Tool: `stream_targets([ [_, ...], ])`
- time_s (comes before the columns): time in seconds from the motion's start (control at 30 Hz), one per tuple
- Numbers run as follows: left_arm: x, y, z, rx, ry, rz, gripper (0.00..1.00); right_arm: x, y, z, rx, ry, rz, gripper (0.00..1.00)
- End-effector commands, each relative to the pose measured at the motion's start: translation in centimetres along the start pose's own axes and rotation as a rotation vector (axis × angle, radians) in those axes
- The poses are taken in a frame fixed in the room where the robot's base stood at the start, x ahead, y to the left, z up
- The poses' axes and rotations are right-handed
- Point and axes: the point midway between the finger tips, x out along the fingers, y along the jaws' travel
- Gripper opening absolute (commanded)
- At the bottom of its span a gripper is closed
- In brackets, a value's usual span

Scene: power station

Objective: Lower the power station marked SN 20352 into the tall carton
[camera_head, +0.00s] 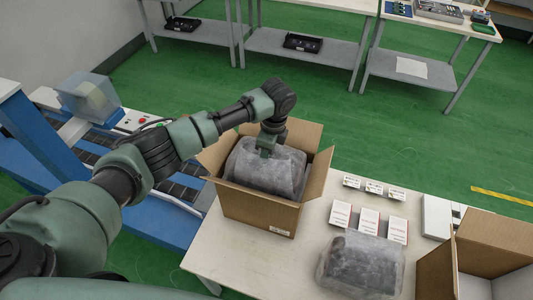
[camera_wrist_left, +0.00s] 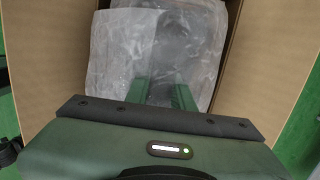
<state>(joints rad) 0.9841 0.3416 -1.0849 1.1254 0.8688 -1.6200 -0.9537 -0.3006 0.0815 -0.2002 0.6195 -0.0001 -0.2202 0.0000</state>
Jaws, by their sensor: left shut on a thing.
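A power station (camera_head: 258,175) wrapped in cloudy film sits inside an open cardboard carton (camera_head: 252,208), its top around the level of the rim. My left gripper (camera_head: 267,150) reaches down from above and is shut on the top of this station. In the left wrist view the green fingers meet the wrapped station (camera_wrist_left: 150,60) between the carton walls (camera_wrist_left: 262,60). How far its base is from the carton floor is hidden. A second wrapped power station (camera_head: 362,265) lies on the table in front. No serial number is legible. My right gripper is not in view.
The carton stands on a pale table (camera_head: 290,260) with its flaps folded outward. Small white labelled boxes (camera_head: 369,220) stand to its right. Another open carton (camera_head: 445,268) is at the lower right. A blue conveyor (camera_head: 165,215) runs along the left.

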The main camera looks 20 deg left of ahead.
Motion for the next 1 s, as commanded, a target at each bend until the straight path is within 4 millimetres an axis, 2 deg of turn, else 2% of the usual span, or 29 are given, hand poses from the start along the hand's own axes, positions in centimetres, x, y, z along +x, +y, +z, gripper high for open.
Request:
stream_targets([
  [0.03, 0.5, -0.3, -0.1, -0.001, 0.003, -0.010, 0.00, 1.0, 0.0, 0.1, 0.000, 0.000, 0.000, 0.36],
  [0.8, 7.9, -0.3, -1.0, -0.001, 0.002, -0.010, 0.00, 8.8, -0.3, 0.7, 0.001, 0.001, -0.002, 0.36],
  [1.0, 9.5, -0.3, -1.3, -0.001, 0.003, -0.008, 0.00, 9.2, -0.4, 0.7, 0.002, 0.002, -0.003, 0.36],
])
